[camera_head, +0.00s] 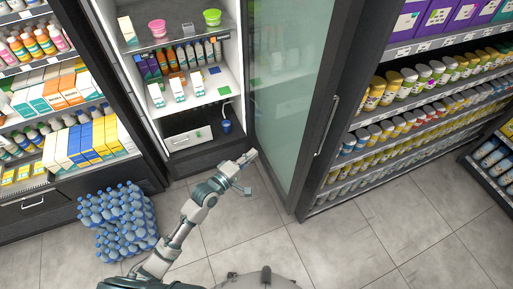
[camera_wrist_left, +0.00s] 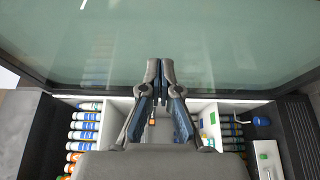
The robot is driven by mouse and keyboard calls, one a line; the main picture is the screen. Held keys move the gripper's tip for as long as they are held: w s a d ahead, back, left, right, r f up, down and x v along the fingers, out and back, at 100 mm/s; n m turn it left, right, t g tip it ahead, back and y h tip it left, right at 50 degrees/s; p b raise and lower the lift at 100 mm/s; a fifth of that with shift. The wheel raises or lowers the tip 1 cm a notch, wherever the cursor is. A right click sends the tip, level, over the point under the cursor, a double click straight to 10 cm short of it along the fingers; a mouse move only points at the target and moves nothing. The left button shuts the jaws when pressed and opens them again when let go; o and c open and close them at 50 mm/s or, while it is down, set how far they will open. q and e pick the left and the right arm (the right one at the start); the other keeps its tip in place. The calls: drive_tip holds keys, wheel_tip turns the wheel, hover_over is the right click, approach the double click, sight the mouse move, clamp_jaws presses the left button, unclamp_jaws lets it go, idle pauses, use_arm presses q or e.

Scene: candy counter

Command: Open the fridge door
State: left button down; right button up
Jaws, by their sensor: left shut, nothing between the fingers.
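The fridge (camera_head: 133,60) stands at the upper middle of the head view, its shelves exposed. Its glass door (camera_head: 285,95) is swung wide open to the right, with a dark vertical handle (camera_head: 328,125) near the outer edge. My left gripper (camera_head: 248,172) is in front of the fridge opening, beside the door's inner face and away from the handle. In the left wrist view its fingers (camera_wrist_left: 160,72) are shut and empty, with the glass panel (camera_wrist_left: 230,45) ahead; contact with it cannot be told. My right gripper is not in view.
Inside the fridge are cups, bottles and small boxes (camera_head: 178,88). A pack of blue bottles (camera_head: 118,222) stands on the floor at left. Stocked shelves flank both sides, with cans (camera_head: 400,85) at right. The tiled floor (camera_head: 370,235) at lower right is clear.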

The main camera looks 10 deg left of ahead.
use_arm(q)
drive_tip(key=shift+s+a+r, duration=0.1)
drive_tip(key=shift+s+a, duration=0.1)
drive_tip(key=shift+s, duration=0.5)
drive_tip(key=shift+s+a+f, duration=0.1)
drive_tip(key=shift+s+a, duration=0.1)
drive_tip(key=shift+s, duration=0.55)
drive_tip(key=shift+s+a+r, duration=0.1)
drive_tip(key=shift+s+a, duration=0.1)
drive_tip(key=shift+s, duration=0.5)
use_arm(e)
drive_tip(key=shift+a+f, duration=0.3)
